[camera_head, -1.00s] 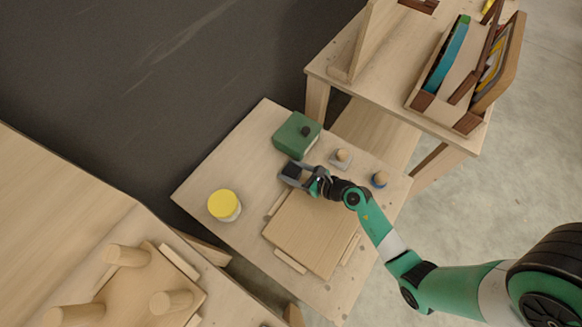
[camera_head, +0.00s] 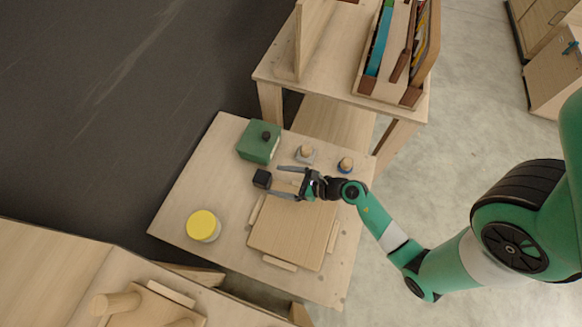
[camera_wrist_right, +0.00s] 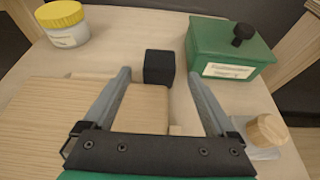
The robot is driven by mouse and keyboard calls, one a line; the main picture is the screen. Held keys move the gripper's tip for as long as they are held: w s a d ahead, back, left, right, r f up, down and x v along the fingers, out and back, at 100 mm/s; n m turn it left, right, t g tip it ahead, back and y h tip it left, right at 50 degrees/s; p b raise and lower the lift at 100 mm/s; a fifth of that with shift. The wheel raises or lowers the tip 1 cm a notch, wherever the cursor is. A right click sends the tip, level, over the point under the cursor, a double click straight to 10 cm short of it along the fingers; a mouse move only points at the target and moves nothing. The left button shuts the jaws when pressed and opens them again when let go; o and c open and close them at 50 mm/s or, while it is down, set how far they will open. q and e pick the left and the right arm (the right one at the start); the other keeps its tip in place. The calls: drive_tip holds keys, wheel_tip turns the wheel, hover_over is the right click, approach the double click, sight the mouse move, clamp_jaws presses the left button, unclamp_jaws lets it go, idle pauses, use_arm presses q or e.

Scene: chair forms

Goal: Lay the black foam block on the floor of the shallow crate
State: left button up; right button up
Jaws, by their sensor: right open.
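The black foam block (camera_head: 262,178) sits on the low wooden table, near the green box. In the right wrist view the block (camera_wrist_right: 159,68) stands just beyond the fingertips, in line with the gap between them. My right gripper (camera_head: 277,182) is open and empty, its two fingers pointing at the block; it also shows in the right wrist view (camera_wrist_right: 160,80). A shallow wooden crate with dark corner pieces (camera_head: 388,93) stands on the higher table at the back and holds several upright flat pieces. My left gripper is not in view.
A green lidded box (camera_head: 258,145) stands behind the block. A yellow-lidded jar (camera_head: 203,226) is at the front left. Two small knobbed things (camera_head: 306,153) (camera_head: 345,165) stand at the right. A square board (camera_head: 292,235) with strips around it covers the table's front right.

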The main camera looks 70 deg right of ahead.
drive_tip(key=v, duration=0.4)
drive_tip(key=shift+s+r+p, duration=0.15)
drive_tip(key=shift+s+p, duration=0.2)
